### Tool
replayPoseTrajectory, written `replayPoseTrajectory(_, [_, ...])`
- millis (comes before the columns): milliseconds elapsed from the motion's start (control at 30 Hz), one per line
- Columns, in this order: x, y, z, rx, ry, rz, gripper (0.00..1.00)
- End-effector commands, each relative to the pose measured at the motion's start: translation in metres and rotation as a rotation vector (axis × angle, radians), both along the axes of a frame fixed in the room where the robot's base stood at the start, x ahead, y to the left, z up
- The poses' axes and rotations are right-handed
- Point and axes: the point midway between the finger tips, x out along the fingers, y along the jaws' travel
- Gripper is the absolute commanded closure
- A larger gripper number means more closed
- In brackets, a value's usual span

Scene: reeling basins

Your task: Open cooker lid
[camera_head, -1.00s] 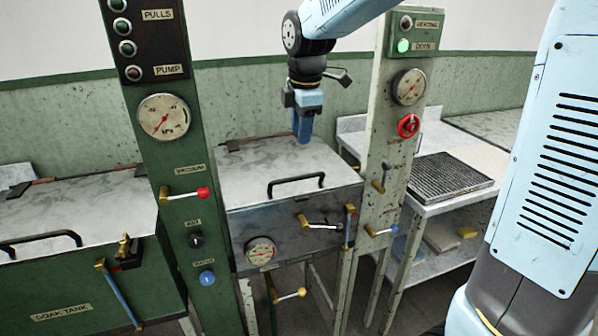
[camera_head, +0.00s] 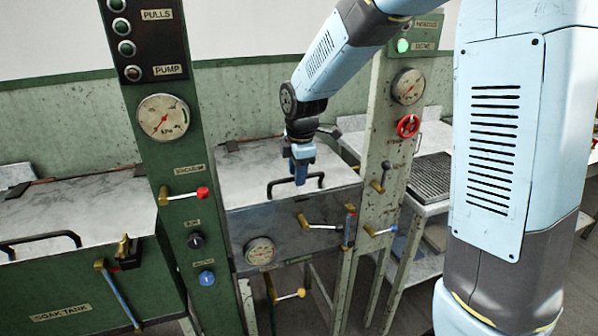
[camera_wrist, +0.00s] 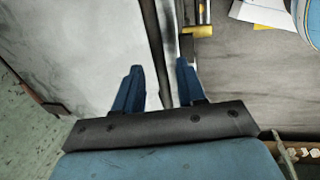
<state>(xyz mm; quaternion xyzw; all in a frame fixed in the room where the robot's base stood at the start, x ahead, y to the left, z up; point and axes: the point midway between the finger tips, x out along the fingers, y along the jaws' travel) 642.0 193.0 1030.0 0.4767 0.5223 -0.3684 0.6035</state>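The cooker lid (camera_head: 250,185) is the worn pale metal top of the middle tank and lies flat and closed. Its black bar handle (camera_head: 318,177) runs along the front edge. In the wrist view the fingers (camera_wrist: 160,82) are apart, over the lid's front edge, with the lid surface (camera_wrist: 85,50) on the left. I cannot tell whether the handle lies between the fingers or whether they touch it.
A green control post (camera_head: 178,150) stands left of the cooker and a pale post (camera_head: 385,150) with a red knob (camera_head: 408,126) stands right. A lever (camera_head: 318,226) sits on the cooker front. The soak tank (camera_head: 60,285) is at left. A green lamp (camera_head: 403,46) is lit.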

Motion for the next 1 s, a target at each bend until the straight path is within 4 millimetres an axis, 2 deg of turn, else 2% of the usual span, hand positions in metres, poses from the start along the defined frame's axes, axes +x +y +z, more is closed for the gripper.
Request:
replayPoseTrajectory(300, [0.0002,0.0004,-0.0018,0.0,0.0,0.0,0.61])
replayPoseTrajectory(700, [0.0005,0.0006,-0.0014,0.0,-0.001,0.0,0.99])
replayPoseTrajectory(1000, [0.0011,0.0007,-0.0009,0.001,-0.003,0.0,1.0])
